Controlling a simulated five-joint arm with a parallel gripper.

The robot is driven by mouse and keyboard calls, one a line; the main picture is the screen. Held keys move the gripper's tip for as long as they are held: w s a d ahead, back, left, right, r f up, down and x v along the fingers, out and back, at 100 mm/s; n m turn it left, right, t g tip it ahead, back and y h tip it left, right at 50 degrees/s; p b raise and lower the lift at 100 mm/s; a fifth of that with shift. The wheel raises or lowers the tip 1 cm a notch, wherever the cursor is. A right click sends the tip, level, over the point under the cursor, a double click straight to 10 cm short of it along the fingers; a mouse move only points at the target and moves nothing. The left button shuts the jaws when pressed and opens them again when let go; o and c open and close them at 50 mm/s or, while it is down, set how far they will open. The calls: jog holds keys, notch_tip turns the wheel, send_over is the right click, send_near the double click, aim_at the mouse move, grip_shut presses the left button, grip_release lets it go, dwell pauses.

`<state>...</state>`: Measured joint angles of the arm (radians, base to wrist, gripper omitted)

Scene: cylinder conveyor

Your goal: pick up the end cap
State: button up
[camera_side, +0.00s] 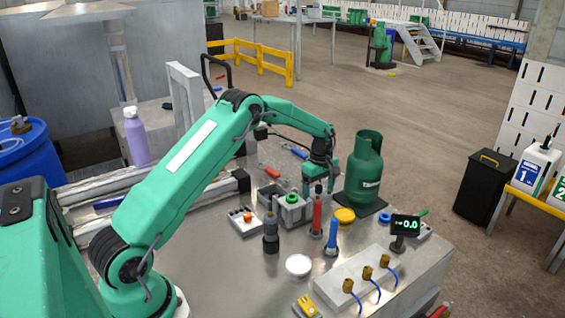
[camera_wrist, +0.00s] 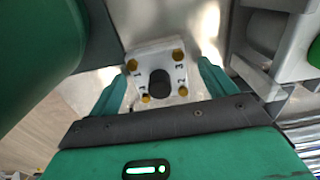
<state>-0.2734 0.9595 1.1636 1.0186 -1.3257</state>
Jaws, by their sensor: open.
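No part is labelled as the end cap, so I cannot tell for sure which it is. In the wrist view a dark round piece (camera_wrist: 159,83) stands in the middle of a pale numbered plate (camera_wrist: 158,57) with brass-coloured fittings at its corners. My gripper (camera_wrist: 165,85) is open, with one green finger on each side of the dark piece. I see no contact. In the side view my gripper (camera_side: 319,186) points down beside the green gas cylinder (camera_side: 364,172). What lies between its fingers is hard to make out there.
The gas cylinder stands close to the right of my gripper. A grey holder with a green round top (camera_side: 292,198), a red tool (camera_side: 317,214), a blue tool (camera_side: 332,236) and a yellow disc (camera_side: 344,215) crowd nearby. The front left of the bench is clearer.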

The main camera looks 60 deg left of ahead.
aim_at(319, 185)
jog(key=c, duration=1.2)
jog(key=shift+c, duration=0.2)
jog(key=shift+r, duration=0.1)
jog(key=shift+r, duration=0.75)
notch_tip(319, 185, up, 2)
jog(key=shift+r, duration=0.15)
jog(key=s+d+r, duration=0.3)
jog(key=d+r, duration=0.4)
jog(key=d, duration=0.4)
jog(key=shift+d, duration=0.15)
jog(key=shift+s, duration=0.1)
jog(key=s+a, duration=0.2)
jog(key=s, duration=0.1)
jog(key=s+a+r, duration=0.1)
jog(key=s+a, duration=0.2)
jog(key=s+a+r, duration=0.1)
jog(key=s+a, duration=0.2)
jog(key=shift+s+r, duration=0.25)
jog(key=shift+s, duration=0.05)
